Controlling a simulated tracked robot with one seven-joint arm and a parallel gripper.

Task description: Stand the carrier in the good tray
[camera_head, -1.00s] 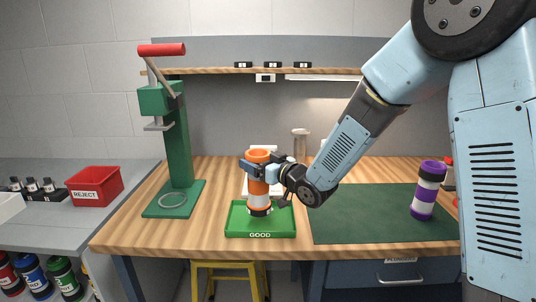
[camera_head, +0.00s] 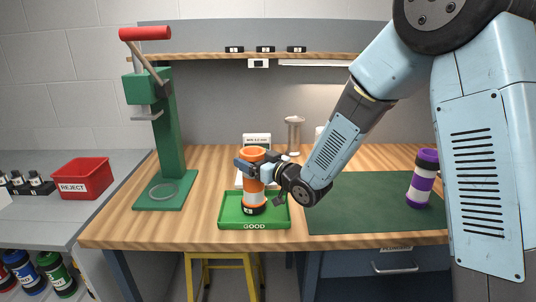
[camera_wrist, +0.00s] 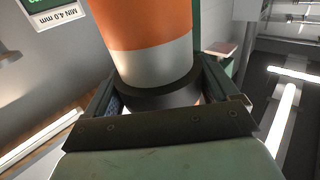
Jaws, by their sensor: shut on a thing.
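The carrier is an orange and white cylinder with dark bands (camera_head: 253,199); its orange and white body also fills the upper middle of the wrist view (camera_wrist: 150,30). It stands upright, or nearly so, over the green tray marked GOOD (camera_head: 227,222). My gripper (camera_head: 256,168) is shut on its upper part from the right side. The carrier's dark base appears inside the tray's outline; I cannot tell whether it touches the tray floor. In the wrist view the gripper's fingers (camera_wrist: 160,100) lie on both sides of the carrier.
A green press with a red handle (camera_head: 168,140) stands left of the tray. A purple and white carrier (camera_head: 423,180) stands on the dark green mat (camera_head: 350,212) at the right. A red REJECT bin (camera_head: 82,180) sits on the left grey bench. An hourglass-shaped stand (camera_head: 294,135) is behind.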

